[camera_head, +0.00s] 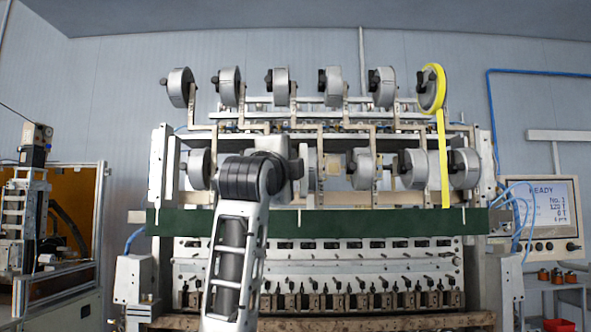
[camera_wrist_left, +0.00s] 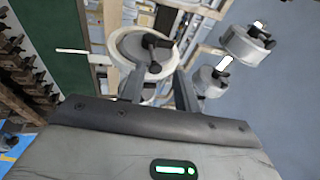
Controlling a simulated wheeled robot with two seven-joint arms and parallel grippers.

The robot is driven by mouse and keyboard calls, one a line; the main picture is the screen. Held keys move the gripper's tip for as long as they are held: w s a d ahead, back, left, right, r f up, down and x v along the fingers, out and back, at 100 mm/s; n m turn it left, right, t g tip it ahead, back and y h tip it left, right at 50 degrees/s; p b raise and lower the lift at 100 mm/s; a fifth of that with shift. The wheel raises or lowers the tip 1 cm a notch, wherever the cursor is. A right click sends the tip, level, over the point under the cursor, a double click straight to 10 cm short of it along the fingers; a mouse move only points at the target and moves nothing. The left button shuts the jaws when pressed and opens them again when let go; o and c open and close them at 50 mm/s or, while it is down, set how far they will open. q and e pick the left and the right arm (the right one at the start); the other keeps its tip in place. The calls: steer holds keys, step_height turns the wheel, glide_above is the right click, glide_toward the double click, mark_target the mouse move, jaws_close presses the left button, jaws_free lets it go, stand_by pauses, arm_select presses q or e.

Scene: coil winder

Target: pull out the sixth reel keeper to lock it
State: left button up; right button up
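Two rows of grey reels with black keepers show on the winder. The upper row's rightmost reel (camera_head: 433,88) carries yellow tape and has a black keeper (camera_head: 424,82). I cannot tell by a label which keeper is the sixth. My left arm rises in front of the lower row in the head view, and its fingers are hidden there. In the left wrist view my left gripper (camera_wrist_left: 157,73) is open, its fingers apart near a pale reel (camera_wrist_left: 128,47) with a black keeper (camera_wrist_left: 155,43). I cannot tell whether they touch. My right gripper is not in view.
Two more reels (camera_wrist_left: 247,46) (camera_wrist_left: 210,82) stand to the right in the wrist view. A green bar (camera_head: 350,220) crosses below the lower row. A screen (camera_head: 541,205) stands at the right, and an orange-walled cabinet (camera_head: 86,210) at the left.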

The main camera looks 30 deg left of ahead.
arm_select(q)
steer(key=shift+r+b+v, duration=0.2)
steer(key=shift+b+v, duration=0.05)
steer(key=shift+v, duration=0.65)
steer(key=shift+r+b+v, duration=0.2)
steer(key=shift+b+v, duration=0.05)
steer(key=shift+v, duration=0.65)
steer(key=shift+r+b+v, duration=0.25)
steer(key=shift+v, duration=0.65)
steer(key=shift+s, duration=0.15)
